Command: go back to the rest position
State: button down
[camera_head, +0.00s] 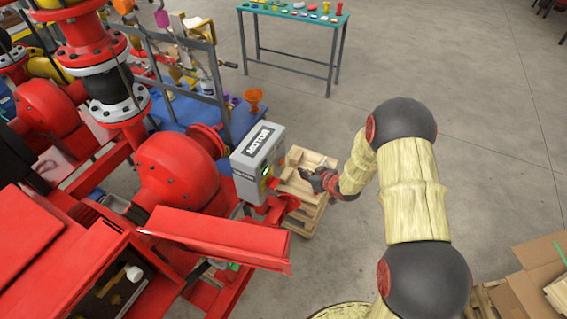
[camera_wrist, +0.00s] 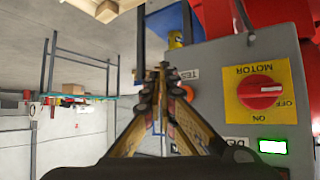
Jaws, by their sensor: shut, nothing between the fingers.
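My gripper (camera_head: 311,175) is at the right side of the grey motor control box (camera_head: 258,160) in the head view, at the end of my bent arm. In the wrist view its two fingers (camera_wrist: 160,75) meet at the tips, with nothing between them. The same box (camera_wrist: 235,70) fills the right of the wrist view, close by the fingers; I cannot tell whether they touch it. Its red rotary knob (camera_wrist: 264,88) sits on a yellow plate marked MOTOR, ON and OFF, seen upside down. A bright green lamp (camera_wrist: 273,146) and an orange-red button (camera_wrist: 188,93) also show.
The red pump skid (camera_head: 175,170) fills the left of the head view. A wooden pallet (camera_head: 306,215) lies below my gripper. A green-topped table (camera_head: 290,13) with small items stands at the back. Cardboard boxes (camera_head: 535,290) are at lower right. Open floor lies beyond my arm.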

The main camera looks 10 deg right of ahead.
dwell(0.7)
jog(key=s+d+f+m+g+h, duration=0.1)
jog(key=s+d+f+g+h, duration=0.25)
jog(key=s+d+f, duration=0.45)
jog(key=s+d+r+m+g+h, duration=0.1)
jog(key=s+r+m+g+h, duration=0.15)
jog(key=s+r, duration=0.35)
jog(key=s+a+r+y+b, duration=0.1)
jog(key=s+a+r+b, duration=0.3)
jog(key=s+r, duration=0.8)
jog(key=s+a+r+m+t+b, duration=0.1)
jog(key=s+a+r+b, duration=0.3)
jog(key=s+r, duration=0.9)
notch_tip(320, 180, up, 6)
jog(key=shift+a+f+t+y, duration=0.2)
jog(key=shift+a+t+y, duration=0.15)
jog(key=shift+a, duration=0.85)
